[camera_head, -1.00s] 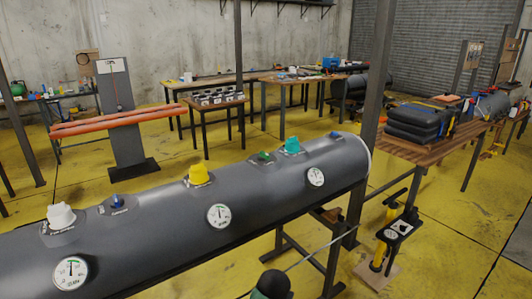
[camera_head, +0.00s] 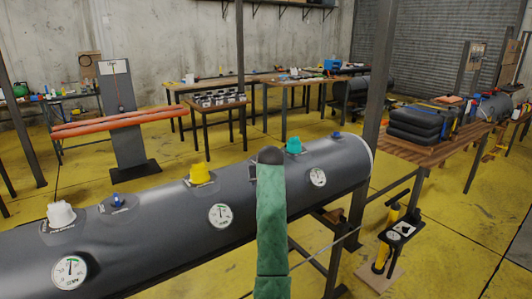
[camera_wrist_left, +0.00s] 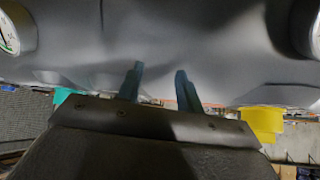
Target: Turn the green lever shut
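The green lever is not visible now; my arm covers the part of the grey tube (camera_head: 150,230) between the yellow cap (camera_head: 200,173) and the teal cap (camera_head: 293,146). My arm in its green sleeve rises there, its dark end above the tube; its fingers are hidden in the head view. In the left wrist view my left gripper (camera_wrist_left: 157,85) has two blue-grey fingers apart with nothing seen between them. They are in front of the grey tube surface, with the teal cap (camera_wrist_left: 65,95) to the left and the yellow cap (camera_wrist_left: 263,122) to the right.
The tube also bears a white cap (camera_head: 61,215), blue levers (camera_head: 118,201) and pressure gauges (camera_head: 220,215). A dark post (camera_head: 377,90) stands behind its right end. A yellow foot pump (camera_head: 380,255) is at the lower right. Tables stand behind, with open yellow floor between.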

